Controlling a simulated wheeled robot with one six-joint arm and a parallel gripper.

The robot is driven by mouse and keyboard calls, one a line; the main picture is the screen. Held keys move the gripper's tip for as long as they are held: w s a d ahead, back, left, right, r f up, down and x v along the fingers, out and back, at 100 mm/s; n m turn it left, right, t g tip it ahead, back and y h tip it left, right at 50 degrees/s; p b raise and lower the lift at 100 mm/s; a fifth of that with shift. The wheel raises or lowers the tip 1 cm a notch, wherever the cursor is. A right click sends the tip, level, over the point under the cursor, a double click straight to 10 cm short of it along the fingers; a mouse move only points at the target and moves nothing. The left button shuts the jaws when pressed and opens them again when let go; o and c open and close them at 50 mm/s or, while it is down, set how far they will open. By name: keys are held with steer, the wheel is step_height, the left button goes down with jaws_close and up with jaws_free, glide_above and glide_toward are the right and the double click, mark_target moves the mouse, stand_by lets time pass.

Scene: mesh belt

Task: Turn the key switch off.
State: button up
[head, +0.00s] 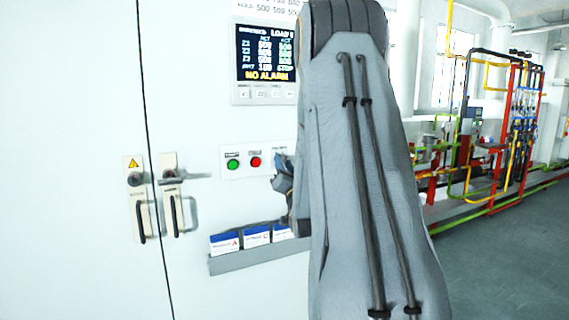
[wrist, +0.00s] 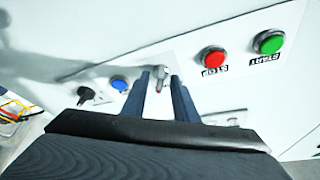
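The key switch (wrist: 158,77), with a small metallic key, is on the white panel in the wrist view. My gripper (wrist: 159,78) is open, with one dark blue finger on each side of the key and visible gaps between. I cannot tell how far the fingertips are from the panel. In the head view my gripper (head: 283,182) is at the panel, partly behind my arm, which hides the key switch there. The key's off mark cannot be read.
A red STOP button (wrist: 213,58) and green START button (wrist: 268,42) are right of the key in the wrist view. A blue button (wrist: 120,84) and black knob (wrist: 88,95) are left. A rack of boxes (head: 240,260) is below the panel in the head view.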

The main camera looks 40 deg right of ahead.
steer(key=shift+c, duration=0.6)
jaws_close()
steer(key=shift+f+n+b, duration=0.1)
steer(key=shift+n+b, duration=0.3)
steer(key=shift+b, duration=0.15)
steer(key=n+y+b, duration=0.2)
steer(key=n+b, duration=0.1)
steer(key=n, duration=0.2)
steer(key=n+t+y+b, duration=0.1)
steer(key=n+y+b, duration=0.2)
steer(key=n, duration=0.3)
steer(key=n+t+y+b, duration=0.1)
steer(key=n+y+b, duration=0.2)
steer(key=n+b, duration=0.1)
steer(key=shift+d+n+b, duration=0.35)
steer(key=shift+n, duration=0.35)
steer(key=shift+n+y, duration=0.3)
steer(key=shift+y, duration=0.1)
